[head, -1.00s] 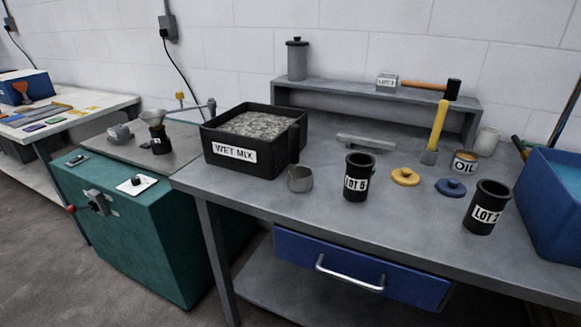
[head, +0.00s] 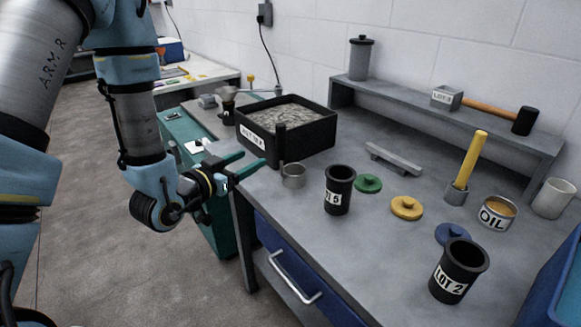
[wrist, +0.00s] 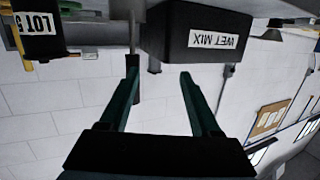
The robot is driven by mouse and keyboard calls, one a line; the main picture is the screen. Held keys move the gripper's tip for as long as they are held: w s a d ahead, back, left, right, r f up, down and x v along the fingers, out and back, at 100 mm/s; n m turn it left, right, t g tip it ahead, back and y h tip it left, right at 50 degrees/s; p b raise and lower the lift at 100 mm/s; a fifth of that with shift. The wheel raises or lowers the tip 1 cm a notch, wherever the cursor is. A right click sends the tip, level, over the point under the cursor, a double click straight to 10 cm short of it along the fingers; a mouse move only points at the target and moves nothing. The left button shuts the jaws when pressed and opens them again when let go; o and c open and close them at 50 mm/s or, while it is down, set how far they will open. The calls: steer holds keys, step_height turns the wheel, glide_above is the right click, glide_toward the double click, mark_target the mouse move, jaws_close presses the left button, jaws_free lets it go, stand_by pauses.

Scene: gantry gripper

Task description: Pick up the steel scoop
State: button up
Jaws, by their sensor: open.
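The steel scoop (head: 292,176) stands on the grey bench, a small metal cup with an upright dark handle (head: 282,145). It is just in front of the black WET MIX box (head: 312,143). My gripper (head: 254,164) is open and empty, left of the scoop at the bench's front edge, its fingers pointing towards the handle with a gap left. In the upside-down wrist view, the gripper (wrist: 159,68) has its fingers spread. The scoop's cup (wrist: 127,9) shows at the top there, and its handle partly overlaps the left finger.
The LOT 5 cup (head: 339,190) stands right of the scoop, with green (head: 368,183) and yellow (head: 406,208) lids beyond. The LOT 2 cup (head: 459,272) is at front right. A raised shelf (head: 400,108) lines the wall. A blue drawer (head: 290,262) is below.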

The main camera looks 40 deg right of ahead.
mark_target(279, 148)
steer(key=s+d+b, duration=0.1)
steer(key=s+d+g+h+b, duration=0.1)
steer(key=b, duration=0.1)
steer(key=s+d+h+b, duration=0.1)
steer(key=shift+s+r+m+b, duration=0.15)
steer(key=shift+r+m+b, duration=0.25)
steer(key=d+b, duration=0.1)
steer(key=b, duration=0.3)
steer(key=shift+d+r+b, duration=0.1)
steer(key=shift+b, duration=0.6)
steer(key=shift+d+r, duration=0.25)
steer(key=p+x, duration=0.3)
steer(key=x, duration=0.4)
steer(key=shift+w+d+r+p, duration=0.25)
steer(key=shift+d+r+p, duration=0.05)
steer(key=shift+p, duration=0.1)
jaws_close()
